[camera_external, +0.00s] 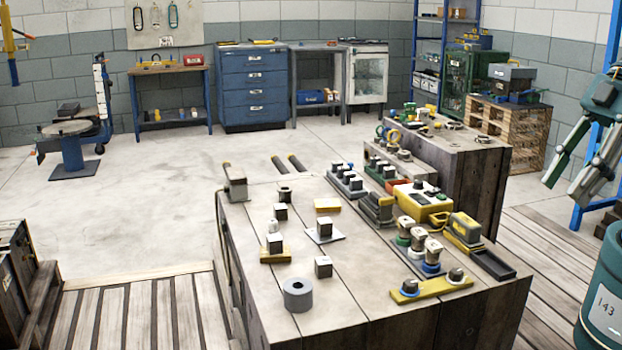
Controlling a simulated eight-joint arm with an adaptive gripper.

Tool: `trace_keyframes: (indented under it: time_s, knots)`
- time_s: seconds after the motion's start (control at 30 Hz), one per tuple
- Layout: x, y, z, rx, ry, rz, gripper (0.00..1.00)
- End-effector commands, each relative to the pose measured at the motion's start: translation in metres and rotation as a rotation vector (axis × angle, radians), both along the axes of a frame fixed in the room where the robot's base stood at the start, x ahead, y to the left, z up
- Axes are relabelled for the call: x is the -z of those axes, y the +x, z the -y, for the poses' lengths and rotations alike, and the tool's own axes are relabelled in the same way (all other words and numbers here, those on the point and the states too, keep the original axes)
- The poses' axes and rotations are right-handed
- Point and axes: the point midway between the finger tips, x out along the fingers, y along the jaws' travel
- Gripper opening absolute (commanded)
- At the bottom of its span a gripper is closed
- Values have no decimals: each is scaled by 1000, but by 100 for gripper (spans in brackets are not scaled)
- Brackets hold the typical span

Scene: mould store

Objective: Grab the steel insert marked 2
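Several small steel blocks stand on the wooden workbench (350,295). One block (323,267) stands alone near the front middle, one (274,243) is on a yellow plate, one (324,228) is on a pale flat plate, and another (280,211) is farther back. No number is legible on any of them, so I cannot tell which is the insert marked 2. My gripper (564,191) is at the right edge, above and to the right of the bench. Its fingers are apart with nothing visible between them, well away from the blocks.
A grey ring (298,295) stands at the front. A yellow strip (430,289), colored-base parts (432,254), a yellow box (424,203) and a black tray (493,264) crowd the bench's right side. A second wooden bench (463,152) stands behind. The bench's front left is mostly clear.

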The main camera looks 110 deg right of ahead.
Motion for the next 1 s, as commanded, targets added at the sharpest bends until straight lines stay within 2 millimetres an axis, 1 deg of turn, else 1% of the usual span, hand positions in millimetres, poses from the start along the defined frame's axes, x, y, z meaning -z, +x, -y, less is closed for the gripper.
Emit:
trace_keyframes:
  time_s: [0.17, 0.43, 0.77, 1.0]
  knots:
    - [-9, 16, 6, 54, 18, -23, 37]
    - [-23, 50, 20, 174, 53, -67, 37]
    - [-31, 93, 39, 329, 90, -117, 37]
    - [-33, 126, 54, 447, 113, -148, 37]
